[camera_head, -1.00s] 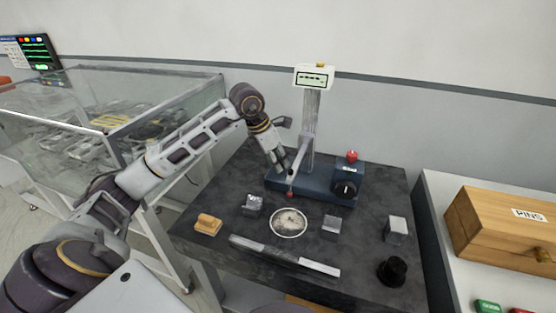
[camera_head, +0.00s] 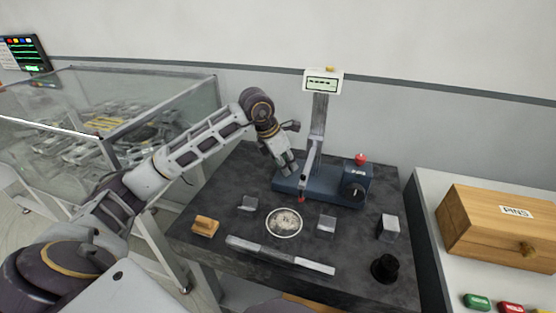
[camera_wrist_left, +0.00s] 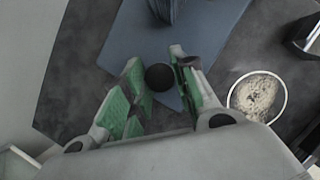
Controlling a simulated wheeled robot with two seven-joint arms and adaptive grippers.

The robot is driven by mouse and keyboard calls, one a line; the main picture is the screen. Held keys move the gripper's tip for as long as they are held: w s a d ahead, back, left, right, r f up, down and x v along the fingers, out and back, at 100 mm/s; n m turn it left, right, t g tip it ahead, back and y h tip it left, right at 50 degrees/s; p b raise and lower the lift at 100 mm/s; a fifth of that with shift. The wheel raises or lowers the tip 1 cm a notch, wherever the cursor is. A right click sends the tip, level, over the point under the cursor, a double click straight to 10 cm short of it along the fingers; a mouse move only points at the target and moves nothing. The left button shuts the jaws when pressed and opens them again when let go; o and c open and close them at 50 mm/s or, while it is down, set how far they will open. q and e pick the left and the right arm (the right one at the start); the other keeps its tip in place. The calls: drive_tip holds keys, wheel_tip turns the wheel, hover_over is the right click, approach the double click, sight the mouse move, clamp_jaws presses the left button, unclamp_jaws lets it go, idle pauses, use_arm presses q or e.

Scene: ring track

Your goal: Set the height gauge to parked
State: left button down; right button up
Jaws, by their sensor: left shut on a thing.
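The height gauge has a dark blue base (camera_head: 320,187), an upright grey column (camera_head: 318,118) and a white display head (camera_head: 323,82). Its reading is too small to make out. A slanted arm in front of the column ends in a red tip (camera_head: 301,198) low over the table. A black dial (camera_head: 354,191) and a red ball (camera_head: 360,159) are at the base's right end. My left gripper (camera_head: 290,170) is at the base's left end, beside the column. In the left wrist view its green-padded fingers are shut on a dark round knob (camera_wrist_left: 158,77). My right gripper is out of view.
On the dark table are a round disc (camera_head: 284,222), metal blocks (camera_head: 389,228), a wooden-looking block (camera_head: 205,226), a long bar (camera_head: 280,256) and a black cylinder (camera_head: 386,268). A glass case (camera_head: 160,115) stands left, a wooden PINS box (camera_head: 500,235) right.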

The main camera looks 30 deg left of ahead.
sight(313, 151)
use_arm(q)
drive_tip(key=shift+w+d+r, duration=0.1)
drive_tip(key=shift+d, duration=0.5)
drive_tip(key=d, duration=0.3)
drive_tip(key=w+d+p, duration=0.1)
drive_tip(key=d, duration=0.2)
drive_tip(key=w+d, duration=0.1)
drive_tip(key=d, duration=0.2)
drive_tip(key=shift+p, duration=0.3)
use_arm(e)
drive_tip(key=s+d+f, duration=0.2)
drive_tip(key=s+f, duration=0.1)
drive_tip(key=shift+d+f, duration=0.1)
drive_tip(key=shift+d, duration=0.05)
use_arm(q)
drive_tip(key=c, duration=1.5)
unclamp_jaws()
drive_tip(key=o, duration=0.4)
drive_tip(key=shift+w+d, duration=0.15)
drive_tip(key=shift+c, duration=0.2)
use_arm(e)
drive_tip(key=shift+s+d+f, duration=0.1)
use_arm(q)
drive_tip(key=shift+a, duration=0.2)
drive_tip(key=shift+v, duration=5.9)
